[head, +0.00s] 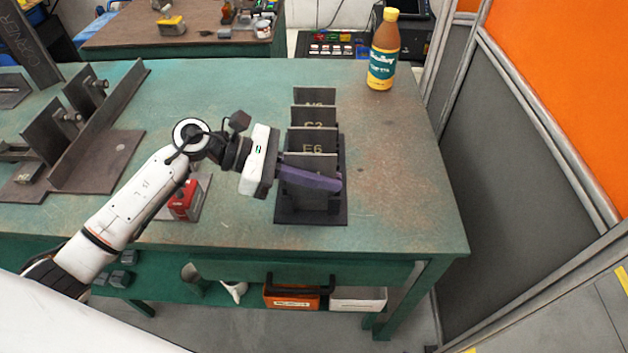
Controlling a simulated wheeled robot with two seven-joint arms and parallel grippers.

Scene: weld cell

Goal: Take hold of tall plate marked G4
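Several dark upright plates stand in a row in a black rack (338,214) on the green table. From the back, the marks read roughly "N6" on one plate (314,97), "C3" or "G3" on another (314,116), and "E6" on a third (312,140). The nearest plate (306,194) has its mark hidden by my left gripper, so I cannot read G4 anywhere. My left gripper (325,181) comes in from the left, its purple fingers lying across this nearest plate. I cannot tell whether they touch or grip it. My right gripper is not in view.
A brown bottle (384,52) with a yellow cap stands at the back right. A red device (185,200) sits under my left arm. Steel fixtures (105,140) fill the table's left side. The table is clear right of the rack. A grey partition (525,190) stands beyond the right edge.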

